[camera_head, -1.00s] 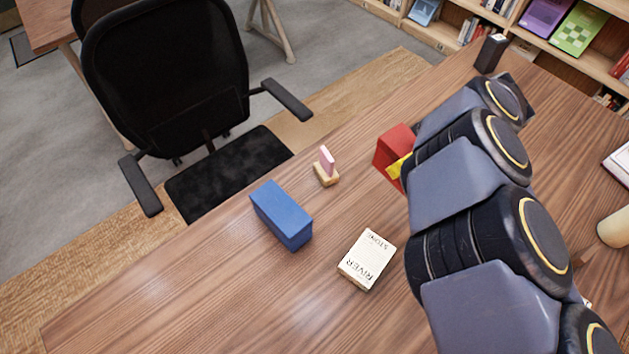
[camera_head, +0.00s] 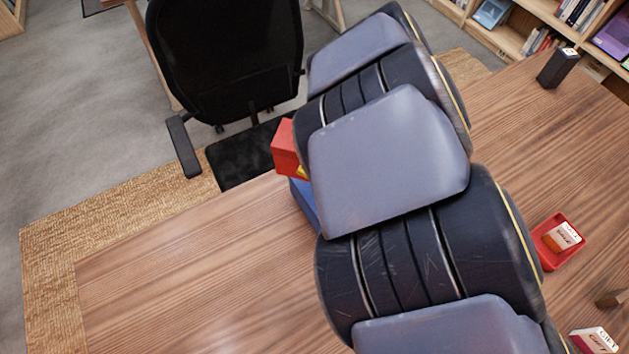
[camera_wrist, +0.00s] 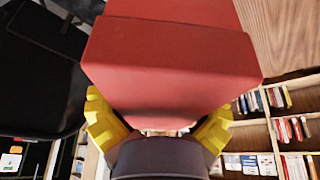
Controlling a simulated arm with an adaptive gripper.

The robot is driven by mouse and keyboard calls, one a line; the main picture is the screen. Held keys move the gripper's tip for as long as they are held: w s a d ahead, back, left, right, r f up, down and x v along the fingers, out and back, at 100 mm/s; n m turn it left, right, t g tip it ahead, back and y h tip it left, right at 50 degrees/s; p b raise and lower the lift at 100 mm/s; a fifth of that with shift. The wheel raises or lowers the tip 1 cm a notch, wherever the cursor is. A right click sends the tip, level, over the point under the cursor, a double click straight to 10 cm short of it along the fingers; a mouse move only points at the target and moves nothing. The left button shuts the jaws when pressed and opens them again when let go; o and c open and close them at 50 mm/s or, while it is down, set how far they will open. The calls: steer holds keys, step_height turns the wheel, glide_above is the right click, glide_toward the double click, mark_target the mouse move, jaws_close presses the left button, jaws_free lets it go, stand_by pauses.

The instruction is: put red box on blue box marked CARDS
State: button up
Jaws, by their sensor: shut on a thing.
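The red box (camera_head: 288,147) is in my gripper, left of my arm in the head view. It fills the upper middle of the wrist view (camera_wrist: 170,65), between the yellow fingers of my gripper (camera_wrist: 160,125). My gripper is shut on it. The blue box (camera_head: 304,200) is on the table, mostly hidden behind my arm. The red box appears above the blue box in the head view; I cannot tell if they touch. No CARDS lettering shows on the visible part of the blue box.
A black chair (camera_head: 225,65) stands beyond the table's far edge. A red tray (camera_head: 558,241) with a small box in it is right of my arm. A dark upright block (camera_head: 557,68) stands at the far right. The table's left part (camera_head: 170,270) is clear.

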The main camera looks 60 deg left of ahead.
step_height(320, 180, down, 7)
steer(key=shift+f, duration=0.2)
steer(key=shift+f, duration=0.15)
steer(key=o, duration=1.1)
steer(key=v, duration=1.2)
